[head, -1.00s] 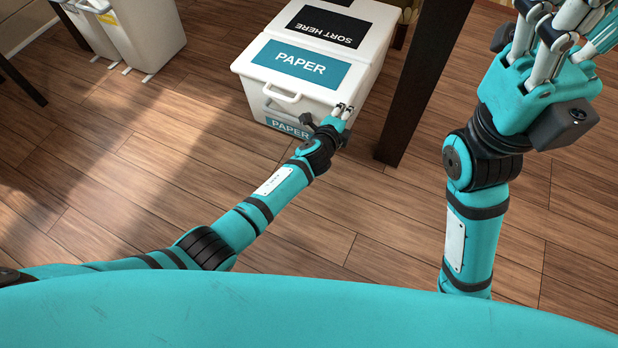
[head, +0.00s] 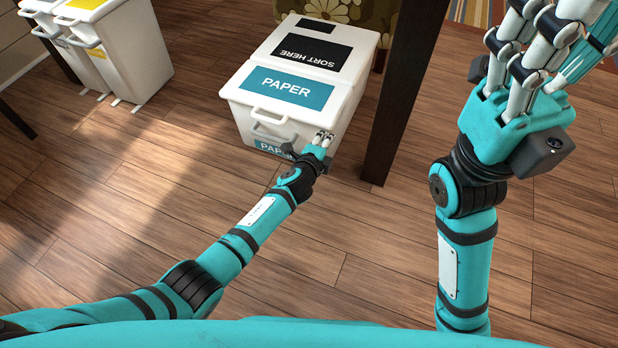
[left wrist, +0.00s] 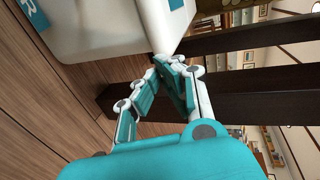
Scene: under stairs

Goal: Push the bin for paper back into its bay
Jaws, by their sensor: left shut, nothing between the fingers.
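The white paper bin (head: 240,97) has a teal PAPER label on top, a front handle and another PAPER label low on its front. It also fills the top of the left wrist view (left wrist: 100,38). A white section (head: 353,67) with a black SORT HERE panel adjoins it behind. My left gripper (head: 323,136) is shut and empty at the bin's front right corner; its fingertips in the left wrist view (left wrist: 168,60) are at or very near the bin's edge, contact unclear. My right gripper (head: 545,25) is raised at the upper right, away from the bin, its fingers partly cut off.
A dark post (head: 392,110) stands just right of the bin. White bins (head: 135,60) with yellow and teal labels stand at the left. A flowered seat (head: 335,10) is behind. The wooden floor (head: 110,190) in front is clear.

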